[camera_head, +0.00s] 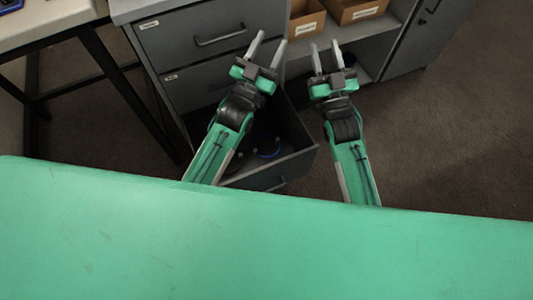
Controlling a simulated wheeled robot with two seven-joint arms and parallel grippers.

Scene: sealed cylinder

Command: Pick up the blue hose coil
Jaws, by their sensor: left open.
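The blue hose coil (270,154) lies inside an open lower drawer (303,160) of the grey cabinet. Only a small blue arc of it shows; my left arm and the drawer's shadow cover part of the drawer. My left gripper (268,46) is open, fingers apart and empty, above and beyond the drawer, in front of the cabinet face. My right gripper (325,48) is also open and empty, to the right of the left one, in front of the shelf. Neither gripper touches the coil.
A grey drawer cabinet (185,45) stands behind, with shut drawers above the open one. Cardboard bins (305,20) sit on the shelf to its right. A light-topped table (50,15) with dark legs is at left. Bare floor (450,130) lies to the right.

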